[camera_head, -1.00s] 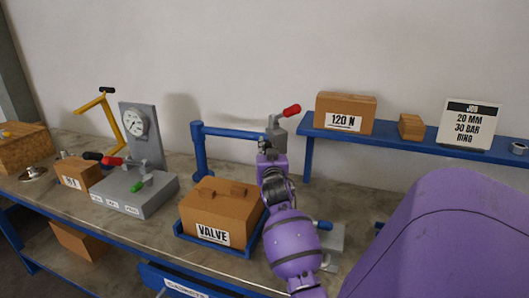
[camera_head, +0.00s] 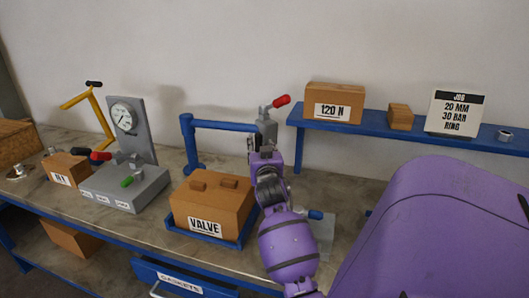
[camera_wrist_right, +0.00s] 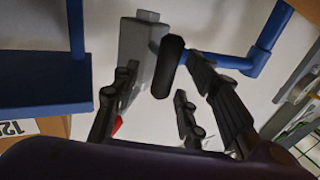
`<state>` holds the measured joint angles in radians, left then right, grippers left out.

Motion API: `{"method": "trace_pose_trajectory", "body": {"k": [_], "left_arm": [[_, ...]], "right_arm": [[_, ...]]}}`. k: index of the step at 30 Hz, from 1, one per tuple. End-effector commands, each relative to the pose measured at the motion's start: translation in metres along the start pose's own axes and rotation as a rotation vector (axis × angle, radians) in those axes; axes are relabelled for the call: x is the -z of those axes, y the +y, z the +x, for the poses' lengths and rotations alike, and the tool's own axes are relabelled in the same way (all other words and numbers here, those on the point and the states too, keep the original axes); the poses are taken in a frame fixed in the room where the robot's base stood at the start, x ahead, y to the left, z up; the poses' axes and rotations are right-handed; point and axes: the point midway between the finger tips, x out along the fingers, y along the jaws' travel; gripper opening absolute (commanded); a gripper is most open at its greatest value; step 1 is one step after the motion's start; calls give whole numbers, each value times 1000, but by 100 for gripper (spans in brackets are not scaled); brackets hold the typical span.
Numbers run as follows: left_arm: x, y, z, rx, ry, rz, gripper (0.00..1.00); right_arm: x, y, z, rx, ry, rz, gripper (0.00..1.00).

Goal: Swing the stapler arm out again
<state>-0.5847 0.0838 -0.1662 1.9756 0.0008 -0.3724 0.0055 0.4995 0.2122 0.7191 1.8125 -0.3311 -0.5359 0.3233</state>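The stapler arm (camera_head: 225,125) is a blue horizontal bar reaching right from a blue post (camera_head: 188,148). At its end is a grey head (camera_head: 266,127) with a red-tipped lever (camera_head: 281,101). In the right wrist view the head (camera_wrist_right: 138,55) is near the fingers, and a black rounded grip (camera_wrist_right: 168,66) lies between them. My right gripper (camera_head: 264,150) is just below the head in the head view. Its fingers (camera_wrist_right: 165,95) are apart in the wrist view; whether one touches the grip cannot be told. My left gripper is out of view.
A VALVE box (camera_head: 213,206) sits in a blue tray left of my right arm. A blue shelf (camera_head: 375,122) at right holds a 120 N box (camera_head: 334,102) and a job sign (camera_head: 456,112). A grey gauge stand (camera_head: 128,183) and a yellow arm (camera_head: 97,112) are at left.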

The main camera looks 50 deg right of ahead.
Motion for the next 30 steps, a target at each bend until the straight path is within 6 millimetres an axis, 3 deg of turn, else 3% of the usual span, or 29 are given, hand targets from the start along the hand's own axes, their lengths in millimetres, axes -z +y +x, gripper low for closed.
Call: {"method": "trace_pose_trajectory", "body": {"k": [6,12,30], "left_arm": [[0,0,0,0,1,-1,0],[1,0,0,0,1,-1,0],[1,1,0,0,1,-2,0]], "right_arm": [[-2,2,-50,-2,-3,-1,40],[-2,3,-78,-3,-3,-2,40],[-1,3,-86,-4,-3,-3,40]]}}
